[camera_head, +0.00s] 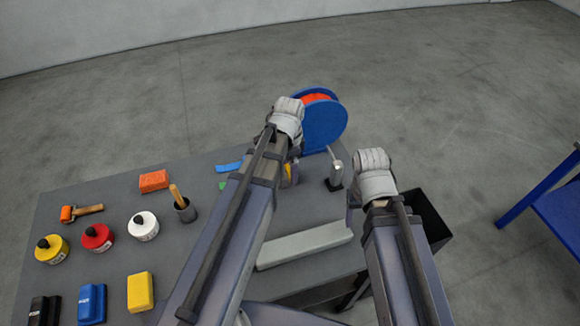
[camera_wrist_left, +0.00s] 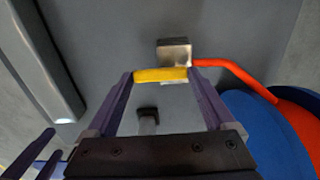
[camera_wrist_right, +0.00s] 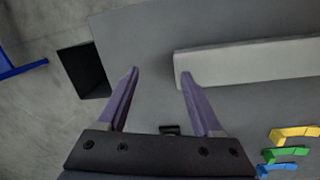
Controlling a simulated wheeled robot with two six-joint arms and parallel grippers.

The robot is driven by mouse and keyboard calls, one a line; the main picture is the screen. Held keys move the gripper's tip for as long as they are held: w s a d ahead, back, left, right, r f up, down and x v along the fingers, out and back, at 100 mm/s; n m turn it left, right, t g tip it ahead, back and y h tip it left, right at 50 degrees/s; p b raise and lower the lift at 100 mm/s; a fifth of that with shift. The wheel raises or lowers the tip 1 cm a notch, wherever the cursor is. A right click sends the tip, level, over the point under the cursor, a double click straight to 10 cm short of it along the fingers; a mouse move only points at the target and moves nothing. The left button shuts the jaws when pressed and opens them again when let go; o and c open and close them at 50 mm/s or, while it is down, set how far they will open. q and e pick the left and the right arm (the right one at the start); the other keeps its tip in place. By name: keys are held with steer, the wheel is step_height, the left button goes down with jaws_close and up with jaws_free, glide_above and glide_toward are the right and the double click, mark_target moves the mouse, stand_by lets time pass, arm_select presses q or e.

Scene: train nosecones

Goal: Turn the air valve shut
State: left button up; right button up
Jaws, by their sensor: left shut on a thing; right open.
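The air valve shows in the left wrist view as a yellow handle (camera_wrist_left: 160,75) in front of a metal block (camera_wrist_left: 174,51). A red-orange hose (camera_wrist_left: 238,70) runs from the block to the right. My left gripper (camera_wrist_left: 163,82) has one finger at each end of the yellow handle and is shut on it. In the head view, my left arm hides most of the valve. My right gripper (camera_wrist_right: 160,78) is open and empty above the table's edge, apart from the valve.
A blue reel (camera_head: 318,128) with red hose stands at the table's back edge. A small metal post (camera_head: 335,170) is near it. A pale bar (camera_head: 305,244) lies between my arms. A black bin (camera_head: 428,218) is at the right. Paint bottles, sponges and a roller occupy the left.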

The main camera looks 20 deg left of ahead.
mark_target(289, 172)
stand_by(0.4)
arm_select(q)
steer(key=o, duration=1.1)
step_height(289, 172, up, 8)
steer(key=p, duration=0.8)
steer(key=shift+f, duration=0.1)
